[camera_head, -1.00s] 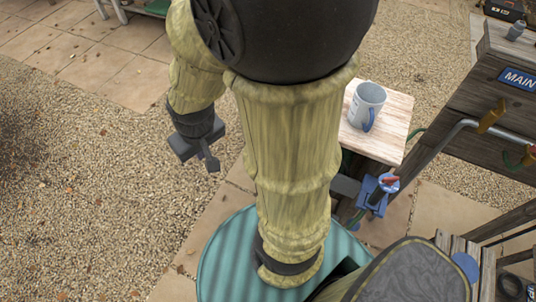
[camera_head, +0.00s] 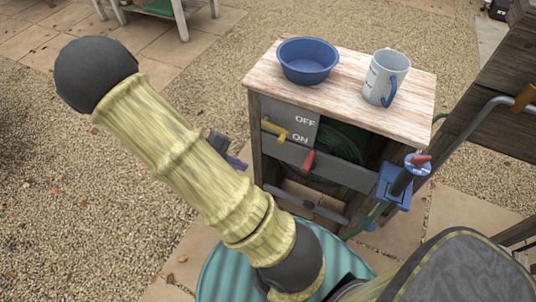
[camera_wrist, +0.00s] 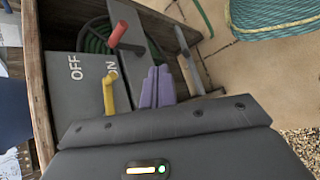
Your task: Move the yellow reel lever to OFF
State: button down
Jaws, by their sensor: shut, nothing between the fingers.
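The yellow reel lever (camera_head: 275,130) sticks out from the grey panel (camera_head: 291,116) on the front of a wooden cabinet. The panel bears OFF above ON, and the lever's base is level with ON. In the wrist view the yellow lever (camera_wrist: 109,93) stands beside the ON lettering, partly covering it, with OFF clear to its left. My gripper (camera_wrist: 157,87) has purple fingers, closed together and empty. They are to the right of the lever in the wrist view, apart from it. In the head view my gripper (camera_head: 236,162) is mostly hidden behind my arm.
A red lever (camera_head: 308,160) sits on the cabinet front near the yellow one; a green hose (camera_head: 342,140) is coiled inside. A blue bowl (camera_head: 307,62) and a mug (camera_head: 386,77) stand on top. A blue fitting with a red handle (camera_head: 404,180) is at the cabinet's right.

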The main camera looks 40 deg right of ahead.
jog(key=w+d+f+h+b, duration=0.2)
jog(key=w+f+h+b, duration=0.5)
jog(key=h+b, duration=0.3)
jog(key=w+h, duration=0.1)
jog(key=h, duration=0.1)
jog(key=shift+w+d+f+h, duration=0.25)
jog(key=shift+f+h, duration=0.05)
jog(key=shift+f, duration=0.1)
jog(key=shift+g, duration=0.3)
jog(key=s+a+b+x, duration=0.1)
jog(key=s+b+x, duration=0.1)
jog(key=x, duration=1.1)
jog(key=shift+s+r, duration=0.25)
jog(key=shift+r, duration=0.05)
jog(key=shift+w+a, duration=0.1)
jog(key=shift+a, duration=0.05)
